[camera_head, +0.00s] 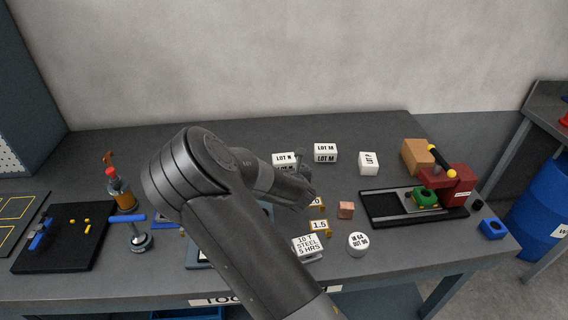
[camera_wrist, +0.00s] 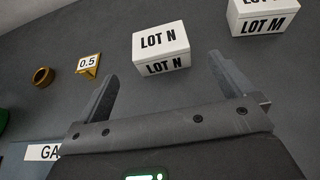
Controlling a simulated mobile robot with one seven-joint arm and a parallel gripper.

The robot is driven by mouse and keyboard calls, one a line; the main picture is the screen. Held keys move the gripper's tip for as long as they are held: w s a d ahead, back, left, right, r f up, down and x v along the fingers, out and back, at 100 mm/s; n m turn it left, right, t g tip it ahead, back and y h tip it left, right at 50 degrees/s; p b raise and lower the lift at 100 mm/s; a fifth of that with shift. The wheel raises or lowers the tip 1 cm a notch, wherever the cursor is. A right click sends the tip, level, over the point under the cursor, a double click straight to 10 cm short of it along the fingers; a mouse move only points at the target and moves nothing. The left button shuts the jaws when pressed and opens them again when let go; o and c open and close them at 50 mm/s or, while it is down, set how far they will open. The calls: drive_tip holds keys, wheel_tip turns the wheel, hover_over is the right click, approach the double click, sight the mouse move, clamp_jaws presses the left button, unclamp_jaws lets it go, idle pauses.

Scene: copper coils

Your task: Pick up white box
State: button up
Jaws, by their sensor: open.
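A white box marked LOT N (camera_wrist: 160,46) lies just beyond my gripper (camera_wrist: 161,78) in the wrist view, roughly between the lines of its two fingers. My gripper is open and nothing is held in it. In the head view the LOT N box (camera_head: 284,158) stands at the back of the bench, partly hidden by my gripper (camera_head: 303,188). Other white boxes stand to its right: one marked LOT M (camera_head: 325,153), also in the wrist view (camera_wrist: 262,14), and one marked LOT P (camera_head: 368,163).
A red vise-like fixture (camera_head: 459,186) stands right. A red-capped bottle (camera_head: 122,193) stands left.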

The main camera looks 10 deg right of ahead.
sight(285, 164)
drive_tip(key=x, duration=0.5)
drive_tip(key=shift+w+f, duration=0.1)
drive_tip(key=shift+w, duration=0.1)
drive_tip(key=shift+r+x, duration=0.1)
drive_tip(key=shift+x, duration=1.2)
drive_tip(key=shift+r+x, duration=0.15)
drive_tip(key=shift+x, duration=1.1)
drive_tip(key=shift+w, duration=0.1)
drive_tip(key=shift+c, duration=0.5)
drive_tip(key=c, duration=1.1)
